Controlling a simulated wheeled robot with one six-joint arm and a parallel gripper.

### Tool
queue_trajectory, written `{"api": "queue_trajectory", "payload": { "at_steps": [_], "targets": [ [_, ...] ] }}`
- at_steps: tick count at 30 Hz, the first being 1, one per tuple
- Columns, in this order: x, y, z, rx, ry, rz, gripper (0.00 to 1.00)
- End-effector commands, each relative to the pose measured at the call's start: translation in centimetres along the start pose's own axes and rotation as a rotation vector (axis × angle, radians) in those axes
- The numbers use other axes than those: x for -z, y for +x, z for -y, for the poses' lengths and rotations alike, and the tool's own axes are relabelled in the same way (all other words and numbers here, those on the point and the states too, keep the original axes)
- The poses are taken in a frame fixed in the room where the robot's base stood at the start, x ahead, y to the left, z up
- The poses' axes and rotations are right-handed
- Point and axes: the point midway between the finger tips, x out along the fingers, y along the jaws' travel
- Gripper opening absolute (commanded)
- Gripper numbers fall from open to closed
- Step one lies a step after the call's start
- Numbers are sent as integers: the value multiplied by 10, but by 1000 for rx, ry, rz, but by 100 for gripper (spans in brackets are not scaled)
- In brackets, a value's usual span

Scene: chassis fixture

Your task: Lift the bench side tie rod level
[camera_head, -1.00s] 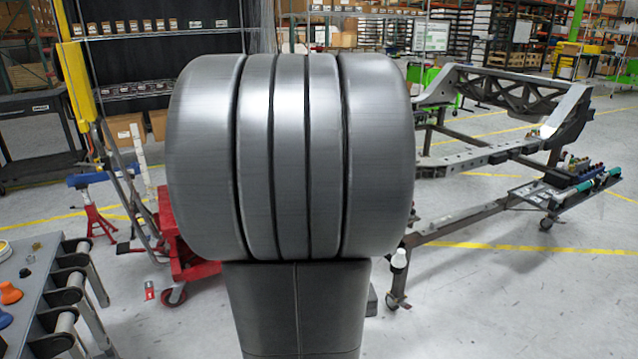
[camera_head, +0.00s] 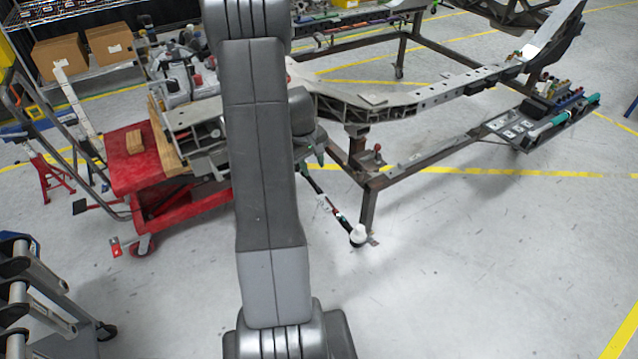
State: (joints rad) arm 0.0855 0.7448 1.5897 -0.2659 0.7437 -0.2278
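A thin dark tie rod (camera_head: 318,190) slopes down to the right from behind my arm, beside the red cart. The rod's upper end is near a dark part, partly hidden by my arm. I cannot tell for sure that this is the bench side rod. My arm stands upright across the middle of the view. My gripper cannot be made out.
A red wheeled cart (camera_head: 135,170) carries wood blocks and metal parts left of my arm. The metal chassis frame (camera_head: 430,95) stretches right, with a tray of tools (camera_head: 540,120) on its low rail. A grey rack (camera_head: 45,300) stands at lower left. The floor at lower right is clear.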

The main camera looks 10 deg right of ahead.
Motion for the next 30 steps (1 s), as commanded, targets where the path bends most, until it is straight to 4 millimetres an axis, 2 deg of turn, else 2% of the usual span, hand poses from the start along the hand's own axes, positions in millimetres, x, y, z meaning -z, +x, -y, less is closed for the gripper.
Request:
{"api": "queue_trajectory", "payload": {
  "at_steps": [6,16,22,30],
  "targets": [
    [-2,43,0,3,1,6,37],
    [-2,98,0,2,0,4,37],
    [-1,115,0,1,2,2,37],
    [-1,120,0,0,1,0,37]
  ]
}}
